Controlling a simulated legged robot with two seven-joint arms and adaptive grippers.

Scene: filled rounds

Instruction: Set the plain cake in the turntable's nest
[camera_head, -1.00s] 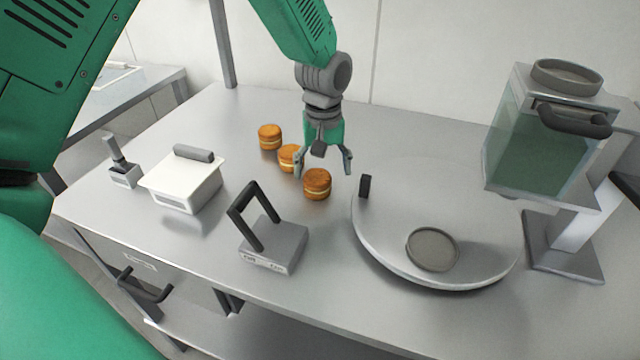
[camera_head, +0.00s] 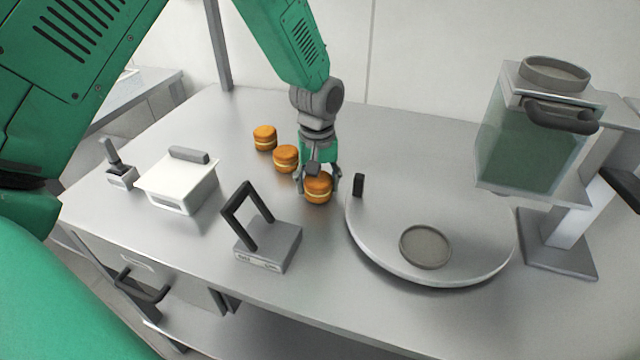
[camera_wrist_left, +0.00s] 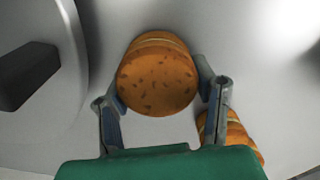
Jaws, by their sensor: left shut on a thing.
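Three round orange-brown cakes with a pale filling band are on the steel table. My left gripper (camera_head: 319,184) is shut on the nearest cake (camera_head: 318,190), one finger on each side, and this cake appears to rest on the table. In the left wrist view this held cake (camera_wrist_left: 157,80) shows a browned top with dark flecks. I cannot tell which cake is the plain one. The round grey turntable (camera_head: 375,240) is right of the gripper. Its nest (camera_head: 426,246), a shallow round dish near the front, is empty. My right gripper is not in view.
The other cakes (camera_head: 286,158) (camera_head: 265,138) stand behind and left, one close beside the gripper. A dark upright peg (camera_head: 358,185) is at the turntable's left edge. A handled block (camera_head: 268,244), a white-lidded box (camera_head: 178,180) and a glass-sided dispenser (camera_head: 530,140) stand around.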

